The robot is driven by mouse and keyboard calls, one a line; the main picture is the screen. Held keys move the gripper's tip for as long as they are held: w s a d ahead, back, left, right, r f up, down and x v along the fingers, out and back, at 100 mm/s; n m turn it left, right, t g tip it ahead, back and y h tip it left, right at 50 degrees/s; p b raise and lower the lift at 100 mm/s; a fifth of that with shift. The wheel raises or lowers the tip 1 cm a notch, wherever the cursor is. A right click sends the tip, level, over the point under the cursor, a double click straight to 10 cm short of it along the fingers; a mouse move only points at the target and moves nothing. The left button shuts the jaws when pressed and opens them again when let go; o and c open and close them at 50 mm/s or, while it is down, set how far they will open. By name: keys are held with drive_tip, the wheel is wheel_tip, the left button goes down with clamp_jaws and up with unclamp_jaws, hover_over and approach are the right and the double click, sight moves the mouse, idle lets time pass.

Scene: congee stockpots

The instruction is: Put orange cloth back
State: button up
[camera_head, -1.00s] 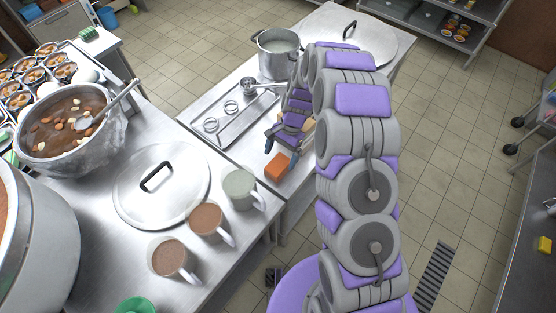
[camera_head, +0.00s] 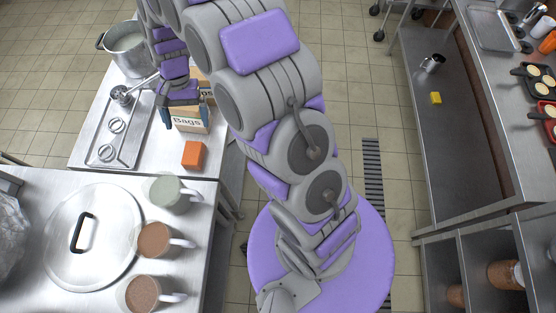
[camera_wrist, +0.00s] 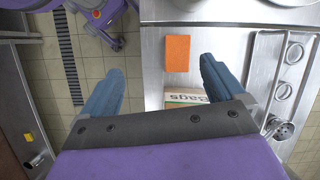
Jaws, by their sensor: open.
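The orange cloth (camera_head: 194,155) shows as a small rectangular block on the steel table, near its right edge. It also shows in the wrist view (camera_wrist: 177,53), lying flat between the lines of my two fingers. My gripper (camera_head: 185,114) is open and empty above the table, just behind the cloth in the head view. In the wrist view my blue fingers (camera_wrist: 160,70) are spread wide apart and do not touch the cloth.
A box marked "Bags" (camera_head: 190,124) stands close by my gripper, partly hidden. A steel tray (camera_head: 115,135) with rings lies left of it, and a stockpot (camera_head: 126,45) stands behind. Several mugs (camera_head: 155,240) and a pot lid (camera_head: 90,237) are on the front counter. A yellow block (camera_head: 435,98) lies on the right counter.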

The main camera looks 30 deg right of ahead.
drive_tip(key=s+d+r+n+h, duration=0.1)
drive_tip(key=s+d+r+n, duration=0.3)
drive_tip(key=s+r, duration=0.85)
drive_tip(key=s+d, duration=0.3)
drive_tip(key=s, duration=0.6)
drive_tip(key=s+d+r+n+t+h, duration=0.1)
drive_tip(key=s+d, duration=0.2)
drive_tip(key=s, duration=0.6)
drive_tip(key=shift+n, duration=0.3)
drive_tip(key=shift+a, duration=0.1)
drive_tip(key=shift+c, duration=0.4)
